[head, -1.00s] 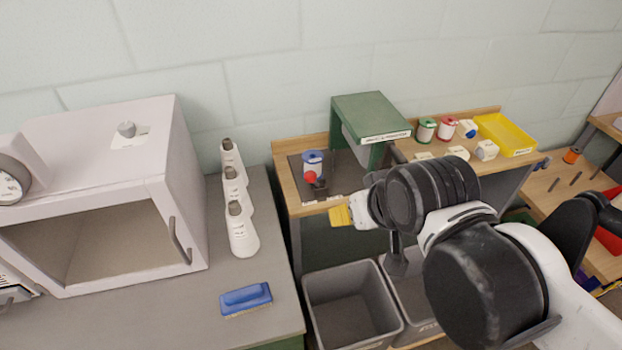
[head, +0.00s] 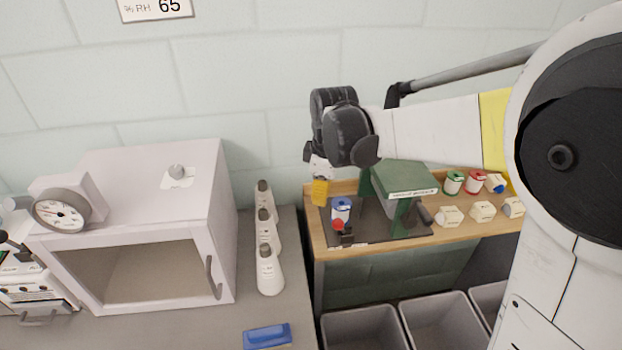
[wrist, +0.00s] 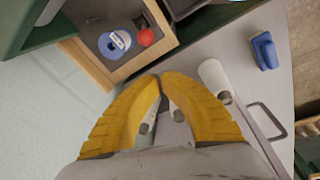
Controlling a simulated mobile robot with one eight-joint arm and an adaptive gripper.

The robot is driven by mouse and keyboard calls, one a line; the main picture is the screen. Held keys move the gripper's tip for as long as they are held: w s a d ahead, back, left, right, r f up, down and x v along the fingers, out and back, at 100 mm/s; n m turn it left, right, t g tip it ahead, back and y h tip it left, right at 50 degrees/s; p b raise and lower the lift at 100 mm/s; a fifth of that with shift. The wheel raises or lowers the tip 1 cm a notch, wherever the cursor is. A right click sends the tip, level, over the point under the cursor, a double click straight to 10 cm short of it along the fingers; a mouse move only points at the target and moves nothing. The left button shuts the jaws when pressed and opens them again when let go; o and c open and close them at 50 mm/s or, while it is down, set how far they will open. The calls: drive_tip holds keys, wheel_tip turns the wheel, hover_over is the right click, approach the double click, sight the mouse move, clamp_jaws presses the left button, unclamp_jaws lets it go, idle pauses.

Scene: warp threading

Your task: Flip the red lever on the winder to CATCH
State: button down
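The winder has a green housing (head: 405,176) and a dark base plate (head: 375,232) on the wooden bench. Its red lever knob (head: 339,225) stands at the plate's front left, in front of a blue-and-white spool (head: 341,208). In the wrist view the red knob (wrist: 146,37) shows beside the spool (wrist: 115,42). No CATCH marking is readable. My gripper (head: 319,203) hangs with yellow fingers down, above and left of the lever in the picture. In the wrist view the fingertips (wrist: 161,77) meet with nothing between them, apart from the knob.
White bobbins (head: 268,270) stand in a row on the grey counter left of the bench, near a blue brush (head: 267,336). A white oven-like cabinet (head: 130,230) stands further left. Green and red spools (head: 454,183) are at right. Grey bins (head: 362,330) sit below.

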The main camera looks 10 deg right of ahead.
sight(342, 229)
drive_tip(key=w+a+f+n, duration=0.1)
drive_tip(key=w+f+n+g, duration=0.1)
drive_tip(key=w+f, duration=0.1)
drive_tip(key=shift+a+p, duration=0.4)
drive_tip(key=d+f+b, duration=0.1)
drive_tip(key=f, duration=0.2)
drive_tip(key=f+b, duration=0.1)
drive_tip(key=f, duration=0.2)
drive_tip(key=d+f+b, duration=0.1)
drive_tip(key=f+b, duration=0.1)
drive_tip(key=f, duration=0.1)
drive_tip(key=shift+d, duration=0.3)
drive_tip(key=shift+s+d+r, duration=0.1)
drive_tip(key=shift+d, duration=0.25)
drive_tip(key=shift+d+r, duration=0.1)
drive_tip(key=shift+d+r+y, duration=0.15)
drive_tip(key=shift+y, duration=0.25)
